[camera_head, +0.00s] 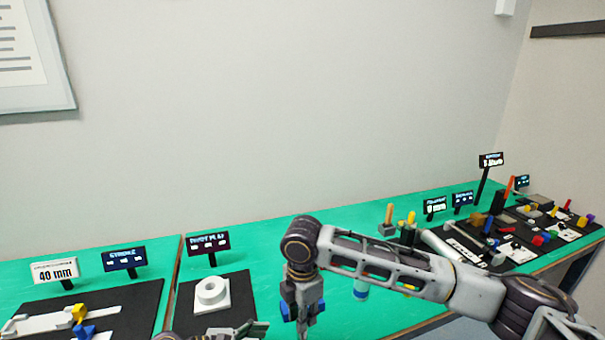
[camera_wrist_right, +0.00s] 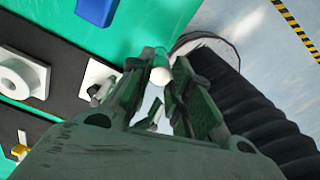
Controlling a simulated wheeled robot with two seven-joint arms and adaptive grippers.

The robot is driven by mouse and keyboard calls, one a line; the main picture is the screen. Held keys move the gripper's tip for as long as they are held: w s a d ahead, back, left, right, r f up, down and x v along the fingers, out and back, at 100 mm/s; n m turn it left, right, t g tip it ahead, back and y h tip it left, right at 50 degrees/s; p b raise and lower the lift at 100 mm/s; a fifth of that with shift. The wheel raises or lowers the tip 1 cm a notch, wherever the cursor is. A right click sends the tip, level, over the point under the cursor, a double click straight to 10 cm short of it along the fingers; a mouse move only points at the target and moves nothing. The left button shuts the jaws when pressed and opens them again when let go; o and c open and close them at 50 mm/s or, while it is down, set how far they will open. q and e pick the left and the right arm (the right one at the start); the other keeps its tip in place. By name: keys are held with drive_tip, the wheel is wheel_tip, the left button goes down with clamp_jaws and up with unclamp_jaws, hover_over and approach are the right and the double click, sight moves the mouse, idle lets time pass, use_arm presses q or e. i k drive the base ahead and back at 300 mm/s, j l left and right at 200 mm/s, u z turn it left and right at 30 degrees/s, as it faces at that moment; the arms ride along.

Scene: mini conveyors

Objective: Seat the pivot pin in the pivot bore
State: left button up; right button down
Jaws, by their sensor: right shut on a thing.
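The white pivot block (camera_head: 212,292), a raised ring with a round bore on a square base, sits on a black mat. It also shows at the left of the right wrist view (camera_wrist_right: 22,76). My right gripper (camera_head: 302,318) hangs down to the right of the mat in the head view. In the wrist view its fingers (camera_wrist_right: 160,88) are shut on a white, round-ended pin (camera_wrist_right: 160,68), apart from the block. The pin's lower part is hidden by the fingers.
A second black mat (camera_head: 135,312) with yellow and blue parts lies at the left. A white plate (camera_wrist_right: 98,78) with a dark part lies near the block's mat edge. Several coloured parts and signs crowd the right end. Green table (camera_head: 262,275) is bare right of the block's mat.

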sight(213, 294)
drive_tip(key=k, duration=1.05)
